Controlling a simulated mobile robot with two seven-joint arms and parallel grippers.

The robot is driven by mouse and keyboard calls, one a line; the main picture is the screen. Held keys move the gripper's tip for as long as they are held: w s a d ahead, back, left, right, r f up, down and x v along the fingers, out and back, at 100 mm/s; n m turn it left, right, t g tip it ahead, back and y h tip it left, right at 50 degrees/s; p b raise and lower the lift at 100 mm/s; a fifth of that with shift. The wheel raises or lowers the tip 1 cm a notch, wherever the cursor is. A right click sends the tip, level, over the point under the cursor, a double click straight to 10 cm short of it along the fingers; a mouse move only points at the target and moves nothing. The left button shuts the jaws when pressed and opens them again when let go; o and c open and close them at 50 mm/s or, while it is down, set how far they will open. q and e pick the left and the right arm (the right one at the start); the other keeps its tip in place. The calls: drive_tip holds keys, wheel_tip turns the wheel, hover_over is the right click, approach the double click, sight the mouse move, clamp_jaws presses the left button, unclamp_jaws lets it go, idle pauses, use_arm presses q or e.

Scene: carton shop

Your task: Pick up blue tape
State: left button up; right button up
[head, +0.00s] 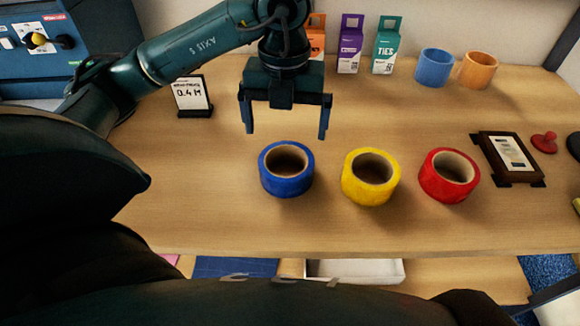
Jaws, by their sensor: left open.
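A roll of blue tape (286,186) lies flat on the wooden table, left of a yellow tape roll (371,192) and a red tape roll (449,190). My left gripper (286,132) comes down from above, just behind the blue tape in the picture. Its two fingers are spread wide and point downward, with nothing between them. The fingertips look apart from the blue tape. My right gripper does not show.
Orange, purple (350,44) and green (386,46) boxes stand at the back, beside a blue cup (434,68) and an orange cup (477,71). A small sign (192,96) stands left. A framed card (507,157) and red stamp (544,142) lie right. The front table strip is clear.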

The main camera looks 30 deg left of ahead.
use_arm(q)
wheel_tip(320, 180, down, 5)
drive_tip(key=shift+r, duration=0.1)
drive_tip(key=shift+s+d+f, duration=0.1)
drive_tip(key=shift+f, duration=1.25)
drive_tip(key=shift+s+d+f, duration=0.1)
drive_tip(key=shift+f, duration=1.2)
drive_tip(key=shift+c, duration=0.4)
drive_tip(key=c, duration=0.6)
drive_tip(key=shift+r, duration=0.1)
drive_tip(key=shift+c, duration=0.2)
